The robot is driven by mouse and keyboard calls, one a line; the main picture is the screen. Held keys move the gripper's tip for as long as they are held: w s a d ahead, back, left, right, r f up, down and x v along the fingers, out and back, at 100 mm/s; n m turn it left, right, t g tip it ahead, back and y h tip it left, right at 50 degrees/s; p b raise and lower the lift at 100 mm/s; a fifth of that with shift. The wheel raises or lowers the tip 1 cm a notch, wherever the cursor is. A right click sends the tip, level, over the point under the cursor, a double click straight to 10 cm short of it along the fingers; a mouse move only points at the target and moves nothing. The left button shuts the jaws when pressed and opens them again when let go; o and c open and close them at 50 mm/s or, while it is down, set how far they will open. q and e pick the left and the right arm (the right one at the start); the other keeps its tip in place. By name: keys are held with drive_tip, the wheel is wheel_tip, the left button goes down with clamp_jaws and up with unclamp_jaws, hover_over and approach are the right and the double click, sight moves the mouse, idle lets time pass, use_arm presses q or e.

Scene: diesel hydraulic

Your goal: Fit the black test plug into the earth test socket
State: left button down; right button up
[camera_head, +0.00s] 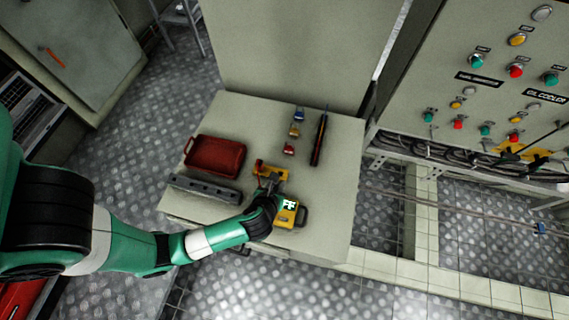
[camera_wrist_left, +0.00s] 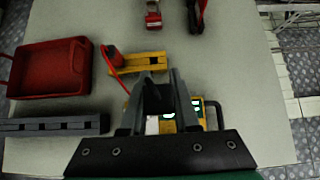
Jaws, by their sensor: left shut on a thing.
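A yellow block (camera_wrist_left: 150,64) with dark openings lies on the bench in the wrist view and shows in the head view (camera_head: 268,174). A red plug (camera_wrist_left: 112,58) with a red lead sits at its left end. Which opening is the earth test socket I cannot tell. My left gripper (camera_head: 272,184), also in the wrist view (camera_wrist_left: 165,78), is shut just on the near side of the block. The black test plug is in its grip, mostly hidden by the fingers. A yellow tester (camera_head: 287,214) with a lit green display stands close beside the gripper. My right gripper is out of view.
A red tray (camera_head: 215,156) and a grey slotted bar (camera_head: 205,188) lie left on the bench. A blue-and-yellow item (camera_head: 297,122), a small red item (camera_head: 289,149) and a long dark tool (camera_head: 319,140) lie behind. The control panel (camera_head: 480,90) stands right. The bench's right side is clear.

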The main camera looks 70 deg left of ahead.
use_arm(q)
drive_tip(key=shift+s+a, duration=0.1)
drive_tip(key=s+a+p, duration=0.3)
drive_tip(key=s+a, duration=0.1)
drive_tip(key=s, duration=0.1)
drive_tip(key=shift+s, duration=0.3)
idle(0.4)
drive_tip(key=s+a+p, duration=0.4)
drive_tip(key=s+p, duration=0.1)
drive_tip(key=shift+s, duration=0.35)
drive_tip(key=shift+p, duration=0.3)
